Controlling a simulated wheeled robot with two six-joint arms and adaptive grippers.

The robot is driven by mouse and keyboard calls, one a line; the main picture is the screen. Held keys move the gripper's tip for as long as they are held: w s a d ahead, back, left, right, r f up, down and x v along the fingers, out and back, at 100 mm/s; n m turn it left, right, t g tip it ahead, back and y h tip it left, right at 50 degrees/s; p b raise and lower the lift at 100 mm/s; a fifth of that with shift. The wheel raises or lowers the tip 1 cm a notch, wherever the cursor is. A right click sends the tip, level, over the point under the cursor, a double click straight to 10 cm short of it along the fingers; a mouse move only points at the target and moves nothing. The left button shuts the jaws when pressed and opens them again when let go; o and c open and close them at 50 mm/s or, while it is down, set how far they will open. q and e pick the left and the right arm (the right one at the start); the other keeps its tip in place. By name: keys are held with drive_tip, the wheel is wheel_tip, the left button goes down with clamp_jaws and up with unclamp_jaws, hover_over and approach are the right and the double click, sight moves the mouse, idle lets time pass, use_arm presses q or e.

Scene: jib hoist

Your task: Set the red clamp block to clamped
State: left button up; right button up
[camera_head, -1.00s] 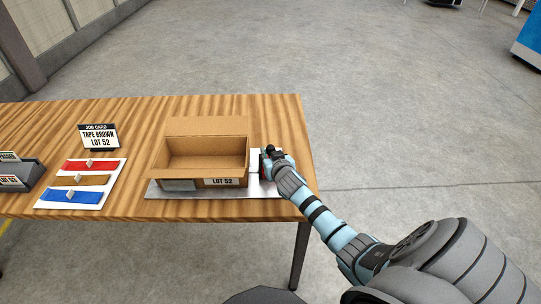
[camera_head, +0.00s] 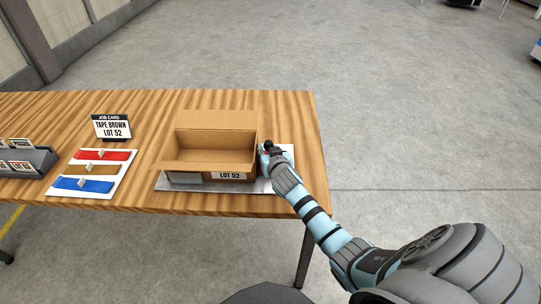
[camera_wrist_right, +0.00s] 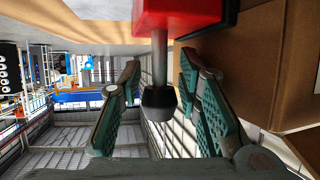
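The red clamp block (camera_wrist_right: 178,14) shows at the top of the right wrist view. A grey rod (camera_wrist_right: 160,60) runs from it to a black knob (camera_wrist_right: 159,101). My right gripper (camera_wrist_right: 160,92) is open, with one green-padded finger on each side of the knob and gaps showing between. In the head view my right gripper (camera_head: 268,152) is at the right side of the cardboard box (camera_head: 212,145) and mostly hides the clamp block. The box stands open on a metal plate (camera_head: 284,160), with a LOT 52 label on its front. My left gripper is not in view.
A job card (camera_head: 112,128) reading TAPE BROWN LOT 52 stands on the wooden table (camera_head: 300,120). Left of the box is a white board with red, brown and blue strips (camera_head: 92,172). A grey tray with cards (camera_head: 25,160) is at the far left. The table's right edge is close.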

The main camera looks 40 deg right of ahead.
drive_tip(key=v, duration=1.1)
